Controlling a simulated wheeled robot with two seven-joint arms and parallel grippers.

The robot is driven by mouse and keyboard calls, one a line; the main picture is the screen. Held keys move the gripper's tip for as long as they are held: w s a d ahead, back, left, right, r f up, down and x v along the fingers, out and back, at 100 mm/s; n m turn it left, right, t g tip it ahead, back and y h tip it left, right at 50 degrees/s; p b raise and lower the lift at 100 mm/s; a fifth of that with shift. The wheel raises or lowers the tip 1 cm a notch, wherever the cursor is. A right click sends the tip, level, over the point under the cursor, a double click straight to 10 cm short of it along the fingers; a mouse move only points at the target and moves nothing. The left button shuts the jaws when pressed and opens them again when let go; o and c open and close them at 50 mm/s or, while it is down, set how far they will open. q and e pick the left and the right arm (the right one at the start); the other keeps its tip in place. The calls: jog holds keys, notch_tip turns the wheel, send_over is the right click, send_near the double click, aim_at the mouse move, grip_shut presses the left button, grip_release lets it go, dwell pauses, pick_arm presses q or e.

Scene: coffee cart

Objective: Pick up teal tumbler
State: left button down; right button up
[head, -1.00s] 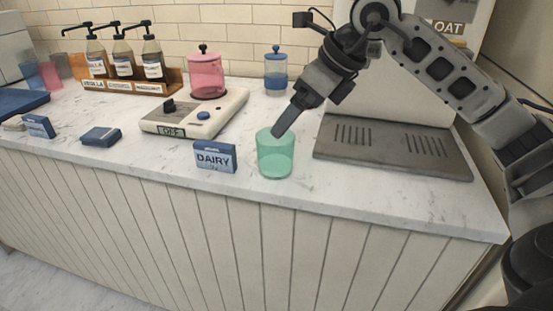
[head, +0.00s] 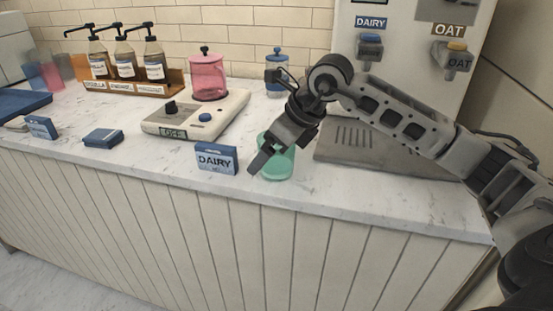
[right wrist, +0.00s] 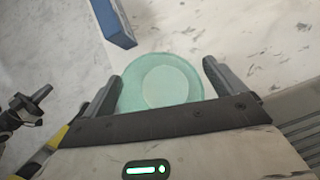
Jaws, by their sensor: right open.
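The teal tumbler (head: 283,166) stands upright near the front edge of the counter, partly hidden by my right gripper (head: 268,158) in the head view. In the right wrist view the tumbler (right wrist: 165,82) appears from above, lying between the two open fingers of my right gripper (right wrist: 162,85). Its lower part is hidden by the gripper body. There is a gap at the right finger; the left finger is close to the rim, and I cannot tell whether it touches.
The blue DAIRY box (head: 217,158) stands just left of the tumbler. A pink jar (head: 208,78) and a blue-lidded jar (head: 276,78) stand farther back.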

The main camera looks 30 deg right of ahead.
jog(key=c, duration=1.2)
jog(key=shift+r, duration=0.15)
